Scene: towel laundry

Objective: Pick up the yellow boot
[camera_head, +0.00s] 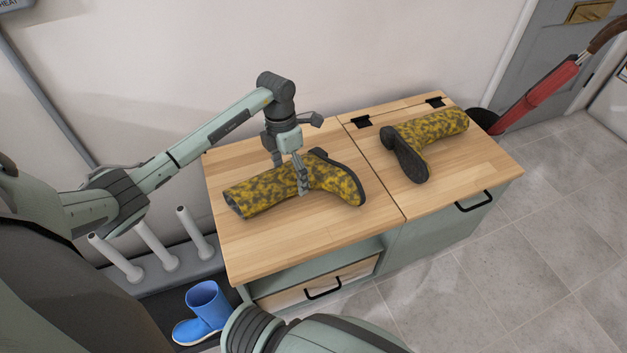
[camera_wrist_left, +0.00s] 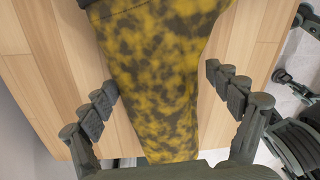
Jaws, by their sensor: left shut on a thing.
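A yellow boot (camera_head: 265,192) with dark mottling and a dark sole lies on its side on the left half of the wooden cabinet top. Its open end points left and its sole faces right. My left gripper (camera_head: 302,182) comes down from above and is shut on this boot around the middle, near the ankle. In the left wrist view the boot (camera_wrist_left: 155,75) runs between the two fingers of my left gripper (camera_wrist_left: 165,95). A second yellow boot (camera_head: 437,127) lies on the right half of the top, its sole toward the front left. My right gripper is not seen.
The wooden top (camera_head: 275,250) is bare around the boots. A blue boot (camera_head: 204,308) stands on the low rack at the lower left, near white pegs (camera_head: 155,243). A red-handled tool (camera_head: 538,95) leans by the grey door (camera_head: 555,55).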

